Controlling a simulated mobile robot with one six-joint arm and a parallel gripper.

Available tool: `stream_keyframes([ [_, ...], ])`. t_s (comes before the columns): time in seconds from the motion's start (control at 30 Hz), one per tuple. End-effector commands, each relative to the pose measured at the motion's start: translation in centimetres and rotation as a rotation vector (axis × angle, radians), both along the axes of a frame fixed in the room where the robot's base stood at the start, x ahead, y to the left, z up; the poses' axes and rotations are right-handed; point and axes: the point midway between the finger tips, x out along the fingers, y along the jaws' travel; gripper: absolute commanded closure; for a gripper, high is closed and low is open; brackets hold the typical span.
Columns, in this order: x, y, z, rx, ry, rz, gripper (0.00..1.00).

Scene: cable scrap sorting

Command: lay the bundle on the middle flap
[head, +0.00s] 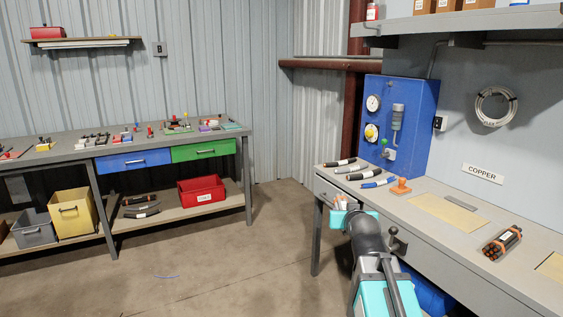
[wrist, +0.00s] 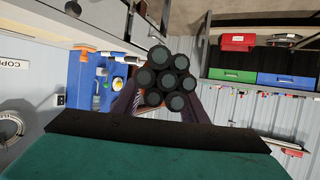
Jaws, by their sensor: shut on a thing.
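My gripper (head: 346,212) is at the left end of the right-hand bench, beside its front edge, in the head view. It is shut on a bundle of several dark, round-ended cables (wrist: 167,80), seen end-on in the wrist view; my body partly hides it in the head view. A tan flap (head: 452,212) lies flat on the bench top under the COPPER sign. Another tan flap (head: 551,266) is cut off at the right edge. Which one is the middle flap I cannot tell. The held bundle is apart from both.
Another black bundle with orange bands (head: 503,243) lies on the bench between the tan flaps. Several loose cable pieces (head: 352,169) and an orange block (head: 401,186) lie near the blue gauge panel (head: 398,115).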

Motion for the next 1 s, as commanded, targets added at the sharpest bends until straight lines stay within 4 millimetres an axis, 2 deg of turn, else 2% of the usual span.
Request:
stream_keyframes([
  [0.17, 0.3, 3.5, 0.1, 0.001, -0.004, 0.057, 1.0],
  [0.8, 0.2, 3.3, -6.5, 0.0, -0.004, 0.054, 1.0],
  [1.0, 0.2, 3.3, -7.9, 0.0, -0.004, 0.053, 1.0],
])
